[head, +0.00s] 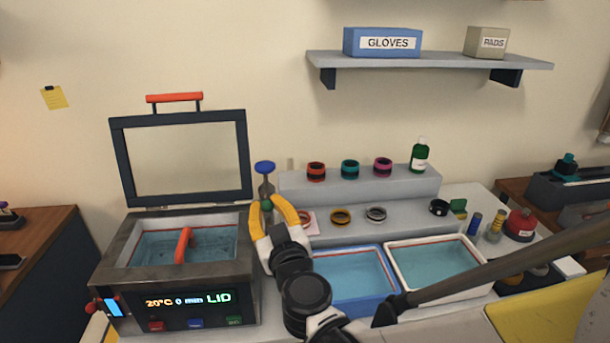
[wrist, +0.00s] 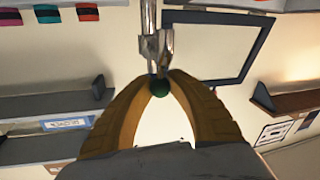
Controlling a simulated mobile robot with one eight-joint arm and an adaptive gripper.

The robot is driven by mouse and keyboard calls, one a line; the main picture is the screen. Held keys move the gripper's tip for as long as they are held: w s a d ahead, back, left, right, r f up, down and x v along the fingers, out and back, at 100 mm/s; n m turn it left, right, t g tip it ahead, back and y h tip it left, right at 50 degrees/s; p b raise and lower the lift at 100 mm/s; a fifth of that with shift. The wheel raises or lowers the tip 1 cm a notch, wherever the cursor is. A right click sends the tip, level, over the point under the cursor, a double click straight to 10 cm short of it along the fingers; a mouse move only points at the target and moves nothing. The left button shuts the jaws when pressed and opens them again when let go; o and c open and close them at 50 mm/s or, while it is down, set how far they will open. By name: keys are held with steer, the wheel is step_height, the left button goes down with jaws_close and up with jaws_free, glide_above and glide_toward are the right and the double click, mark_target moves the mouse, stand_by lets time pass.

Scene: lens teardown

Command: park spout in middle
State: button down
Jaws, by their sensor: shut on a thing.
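The spout (head: 267,188) is a grey metal upright with a blue round top, standing behind the gap between the tank and the blue basin. In the wrist view its metal pipe (wrist: 150,40) comes down from the top edge to a green ball (wrist: 159,88). My gripper (head: 267,207), with yellow curved fingers, is shut on that green ball at the spout. The fingers also show in the wrist view (wrist: 159,82), one on each side of the ball. My gripper and wrist hide part of the spout's lower end and base.
A water tank (head: 108,275) with its lid (head: 180,118) raised stands left. A blue basin (head: 350,307) and a white basin (head: 468,284) hold water at right. Several rings sit on the grey steps (head: 425,192) behind. A green bottle (head: 420,157) stands on the upper step.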

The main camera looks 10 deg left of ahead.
steer(key=c, duration=1.2)
jaws_free()
steer(key=v, duration=1.2)
steer(key=w+d+r+g+y, duration=0.1)
steer(key=d+r+y, duration=0.1)
steer(key=d+r, duration=0.1)
steer(key=s+d+f+m+g+h, duration=0.2)
steer(key=d+f+h, duration=0.1)
steer(key=d, duration=0.6)
steer(key=s+d+f+m+g+h, duration=0.3)
steer(key=d+f+h, duration=0.1)
steer(key=d, duration=0.5)
steer(key=s+d+f+m+g+h, duration=0.2)
steer(key=s+d+f+h, duration=0.1)
steer(key=d, duration=0.6)
steer(key=shift+s+d+f+m+g, duration=0.2)
steer(key=shift+s+f+m+g, duration=0.05)
steer(key=shift+f+m+g, duration=0.15)
